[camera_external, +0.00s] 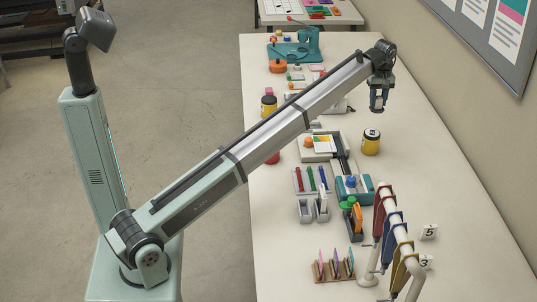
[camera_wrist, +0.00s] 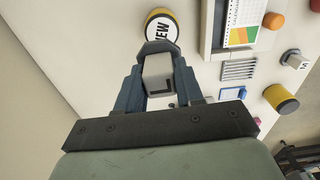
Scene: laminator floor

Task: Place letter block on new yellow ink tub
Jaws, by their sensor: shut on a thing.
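My gripper (camera_external: 378,103) is at the end of my outstretched arm, raised above the table. In the wrist view my gripper (camera_wrist: 159,92) is shut on a pale letter block (camera_wrist: 157,69) with a dark L-shaped mark. The block is hard to make out in the external view. The new yellow ink tub (camera_external: 371,143) stands upright on the table, below my gripper in the picture. In the wrist view the tub (camera_wrist: 164,25) shows a white top reading NEW, just beyond the fingertips and partly hidden by them. The block looks apart from the tub.
Another yellow tub (camera_external: 269,105) stands at the table's left edge. A grey device with a color sheet (camera_external: 322,144) is left of the new tub. A rack with hanging colored pieces (camera_external: 390,225) stands nearer the front. The table right of the new tub is clear.

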